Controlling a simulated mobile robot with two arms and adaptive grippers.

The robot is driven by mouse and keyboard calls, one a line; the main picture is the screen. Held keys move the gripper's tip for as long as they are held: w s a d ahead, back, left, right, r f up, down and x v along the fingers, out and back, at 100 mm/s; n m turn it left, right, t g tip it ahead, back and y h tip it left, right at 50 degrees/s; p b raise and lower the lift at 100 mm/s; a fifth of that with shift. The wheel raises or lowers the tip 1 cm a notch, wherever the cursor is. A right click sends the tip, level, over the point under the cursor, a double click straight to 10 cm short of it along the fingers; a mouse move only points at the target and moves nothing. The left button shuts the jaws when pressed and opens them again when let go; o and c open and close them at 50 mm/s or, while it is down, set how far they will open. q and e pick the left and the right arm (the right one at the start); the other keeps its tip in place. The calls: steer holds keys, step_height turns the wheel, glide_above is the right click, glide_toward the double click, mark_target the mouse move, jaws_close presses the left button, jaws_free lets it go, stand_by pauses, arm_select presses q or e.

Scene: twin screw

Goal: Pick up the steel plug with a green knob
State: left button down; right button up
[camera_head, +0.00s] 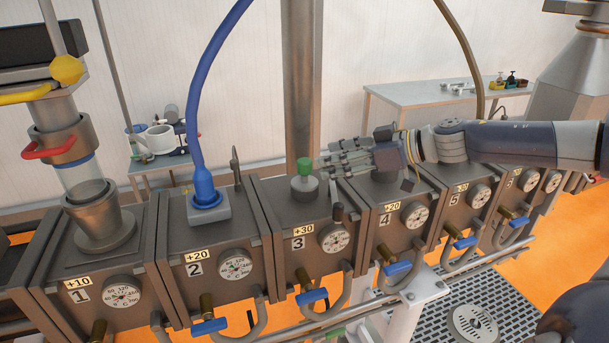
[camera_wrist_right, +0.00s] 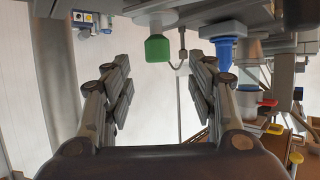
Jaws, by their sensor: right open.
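The steel plug (camera_head: 304,186) with its green knob (camera_head: 305,165) stands upright on top of box 3 in the head view. In the right wrist view the green knob (camera_wrist_right: 158,48) shows above the gap between the fingers, and the plug's grey base sits at the top edge. My right gripper (camera_head: 326,163) reaches in from the right, just right of the knob. Its fingers are spread and empty, also in the right wrist view (camera_wrist_right: 158,78). I cannot tell whether a fingertip touches the knob. My left gripper is not in view.
A row of numbered grey boxes with gauges (camera_head: 335,238) and blue-handled valves (camera_head: 312,297) runs across. A blue hose with plug (camera_head: 204,190) rises from box 2, with a thin upright hook (camera_head: 235,165) beside it. A metal post (camera_head: 302,80) stands behind box 3.

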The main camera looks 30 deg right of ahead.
mark_target(309, 161)
steer(key=shift+x, duration=2.75)
steer(key=shift+w+a+f, duration=0.25)
steer(key=shift+w, duration=0.4)
steer(key=shift+w+a+f, duration=0.15)
steer(key=shift+w+a, duration=0.15)
steer(key=shift+w, duration=0.25)
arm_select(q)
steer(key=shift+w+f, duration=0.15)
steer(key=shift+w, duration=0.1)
arm_select(e)
jaws_close()
